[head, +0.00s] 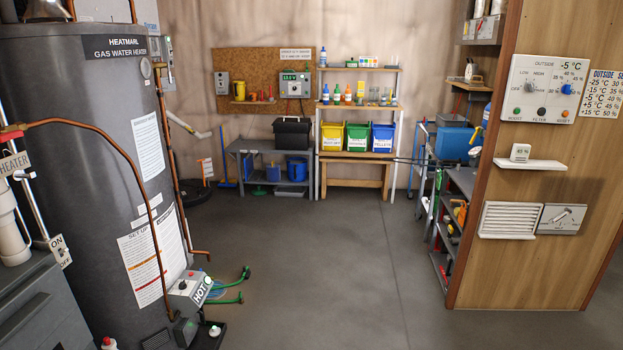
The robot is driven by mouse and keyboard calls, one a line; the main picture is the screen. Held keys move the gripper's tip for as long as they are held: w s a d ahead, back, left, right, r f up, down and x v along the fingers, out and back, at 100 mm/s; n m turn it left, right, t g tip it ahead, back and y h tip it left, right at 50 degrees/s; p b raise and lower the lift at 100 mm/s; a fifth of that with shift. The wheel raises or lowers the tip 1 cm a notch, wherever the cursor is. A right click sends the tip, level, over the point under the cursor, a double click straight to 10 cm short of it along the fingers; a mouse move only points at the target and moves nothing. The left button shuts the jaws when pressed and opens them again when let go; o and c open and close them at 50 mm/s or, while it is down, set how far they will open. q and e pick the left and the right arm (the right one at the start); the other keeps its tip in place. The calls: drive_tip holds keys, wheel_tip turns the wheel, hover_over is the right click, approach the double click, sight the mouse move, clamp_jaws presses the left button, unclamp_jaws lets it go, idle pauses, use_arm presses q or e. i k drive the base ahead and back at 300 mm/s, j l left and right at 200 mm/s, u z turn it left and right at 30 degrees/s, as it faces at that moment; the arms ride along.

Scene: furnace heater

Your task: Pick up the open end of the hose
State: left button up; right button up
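A green hose (228,284) sticks out to the right from the foot of the large grey gas water heater (85,130). Its upper end (245,272) and a lower green end (240,298) both point right, low above the floor. I cannot tell which end is open or whether they belong to one hose. A grey box marked HOT (188,292) sits just left of them, with pale blue loops between. Neither of my grippers is in view.
The grey floor (330,260) is clear in the middle. A wooden partition (575,130) with panels and a small shelf stands at right, beside cluttered shelves (460,185). A workbench (240,150) and colored bins (357,137) stand at the back.

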sight(247, 274)
drive_tip(key=i, duration=1.85)
drive_tip(key=u, duration=0.05)
